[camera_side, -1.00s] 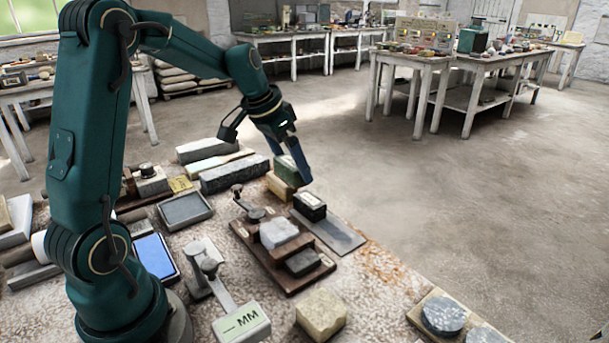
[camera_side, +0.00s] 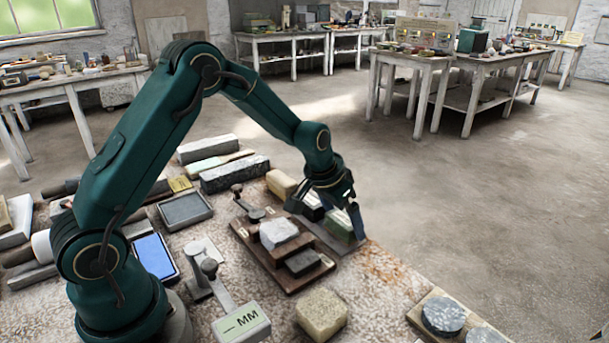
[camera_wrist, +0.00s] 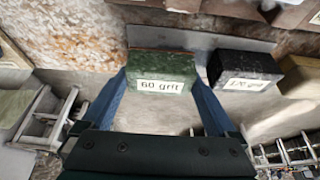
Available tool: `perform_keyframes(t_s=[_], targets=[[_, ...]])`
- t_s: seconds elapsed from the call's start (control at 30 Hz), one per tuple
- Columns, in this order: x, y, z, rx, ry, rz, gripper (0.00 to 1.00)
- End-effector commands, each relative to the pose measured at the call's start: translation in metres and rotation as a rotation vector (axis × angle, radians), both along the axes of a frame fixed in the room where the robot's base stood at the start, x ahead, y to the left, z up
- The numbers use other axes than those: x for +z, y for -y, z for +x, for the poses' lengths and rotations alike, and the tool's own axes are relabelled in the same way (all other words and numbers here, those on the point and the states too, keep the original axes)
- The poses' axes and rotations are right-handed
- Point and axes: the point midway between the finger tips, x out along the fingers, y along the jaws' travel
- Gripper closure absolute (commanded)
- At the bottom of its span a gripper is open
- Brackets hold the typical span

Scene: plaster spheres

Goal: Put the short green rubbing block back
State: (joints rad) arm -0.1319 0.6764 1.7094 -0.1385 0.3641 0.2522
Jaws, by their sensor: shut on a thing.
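My gripper (camera_side: 345,222) is shut on the short green block (camera_side: 338,228), with a blue finger on either side of it. In the wrist view the green block (camera_wrist: 160,68) has a white label reading "60 grit" and sits between the fingertips (camera_wrist: 160,84). It is at the near end of a flat grey plate (camera_side: 322,236); I cannot tell whether it touches the plate. The black block (camera_side: 311,208) stands beside it with a small gap; its label (camera_wrist: 245,84) is partly readable. A yellowish block (camera_side: 281,184) is on the black block's far side.
A brown wooden stand (camera_side: 283,262) with grey blocks is left of the plate. A loose tan block (camera_side: 321,313) lies nearer the camera. A long grey speckled block (camera_side: 235,174) is behind. The table edge runs close on the right.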

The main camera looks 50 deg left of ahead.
Motion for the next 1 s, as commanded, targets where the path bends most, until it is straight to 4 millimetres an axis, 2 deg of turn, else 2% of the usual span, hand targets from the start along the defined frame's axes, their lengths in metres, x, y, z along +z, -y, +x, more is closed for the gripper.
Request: perform_keyframes(t_s=[0.43, 0.47, 0.77, 1.0], targets=[[-0.008, 0.0, 0.0, 0.001, 0.001, 0.0, 0.69], [-0.008, 0.0, 0.0, 0.001, 0.0, 0.0, 0.0], [-0.004, 0.0, 0.0, 0.0, 0.002, 0.0, 0.0], [0.02, -0.001, -0.009, 0.0, 0.005, 0.001, 0.0]])
